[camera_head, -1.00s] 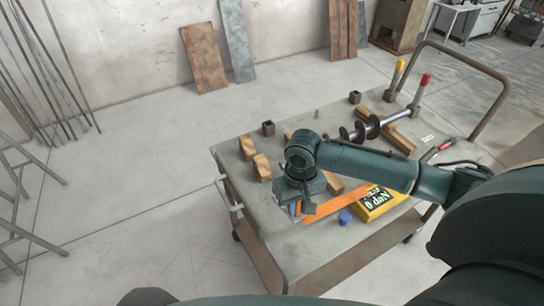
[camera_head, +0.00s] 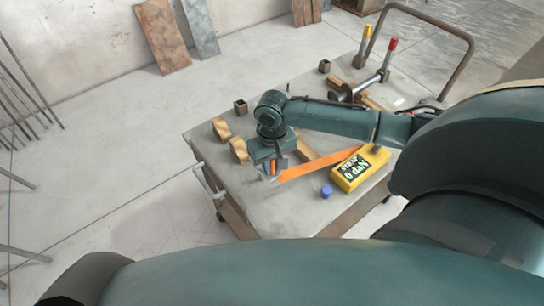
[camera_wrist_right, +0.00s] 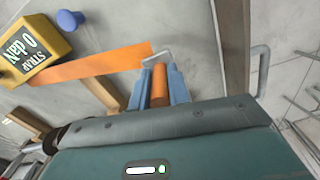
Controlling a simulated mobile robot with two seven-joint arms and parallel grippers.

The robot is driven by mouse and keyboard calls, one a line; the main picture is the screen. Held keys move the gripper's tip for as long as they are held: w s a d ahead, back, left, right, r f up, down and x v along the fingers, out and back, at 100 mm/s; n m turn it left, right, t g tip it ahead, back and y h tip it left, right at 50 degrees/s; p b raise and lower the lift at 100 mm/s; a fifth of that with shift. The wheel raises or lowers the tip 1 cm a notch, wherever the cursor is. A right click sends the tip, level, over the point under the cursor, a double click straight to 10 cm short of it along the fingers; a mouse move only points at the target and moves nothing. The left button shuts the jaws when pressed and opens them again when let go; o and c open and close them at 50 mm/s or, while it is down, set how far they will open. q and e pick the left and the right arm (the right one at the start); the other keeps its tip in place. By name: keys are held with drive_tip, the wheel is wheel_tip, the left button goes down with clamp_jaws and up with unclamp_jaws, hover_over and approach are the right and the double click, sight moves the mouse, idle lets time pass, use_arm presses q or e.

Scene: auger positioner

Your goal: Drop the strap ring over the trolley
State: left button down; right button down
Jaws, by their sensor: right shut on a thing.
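My right gripper (camera_head: 272,170) is shut on the orange end piece of the strap, above the near left part of the trolley top. In the wrist view its blue-grey fingers (camera_wrist_right: 158,76) clasp an orange piece, with a pale metal strap ring (camera_wrist_right: 155,54) just beyond the tips. The orange strap (camera_head: 322,164) runs from there to a yellow box (camera_head: 360,170) marked "STRAP 0 daN". The grey trolley (camera_head: 285,212) stands on the floor; a bent metal handle (camera_head: 209,184) sticks out from its left side, also showing in the wrist view (camera_wrist_right: 260,70). My left gripper is out of view.
A blue knob (camera_head: 327,191) stands beside the yellow box. Wooden blocks (camera_head: 238,150) and a dark square tube (camera_head: 240,107) sit on the left of the trolley. An auger (camera_head: 352,91) and red-topped post (camera_head: 390,52) are at the back.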

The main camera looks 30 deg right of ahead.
wheel_tip(320, 180, down, 2)
drive_tip(key=shift+f+b, duration=0.1)
drive_tip(key=shift+b, duration=0.2)
drive_tip(key=shift+w+f+b, duration=0.1)
drive_tip(key=shift+f+b, duration=0.25)
drive_tip(key=shift+f, duration=0.6)
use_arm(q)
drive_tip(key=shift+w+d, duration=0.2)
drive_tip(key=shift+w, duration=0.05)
use_arm(e)
drive_tip(key=shift+f, duration=0.1)
use_arm(q)
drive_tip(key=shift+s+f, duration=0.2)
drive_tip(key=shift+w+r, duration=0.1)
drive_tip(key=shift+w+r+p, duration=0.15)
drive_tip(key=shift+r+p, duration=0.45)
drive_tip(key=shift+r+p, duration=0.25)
drive_tip(key=shift+p, duration=0.05)
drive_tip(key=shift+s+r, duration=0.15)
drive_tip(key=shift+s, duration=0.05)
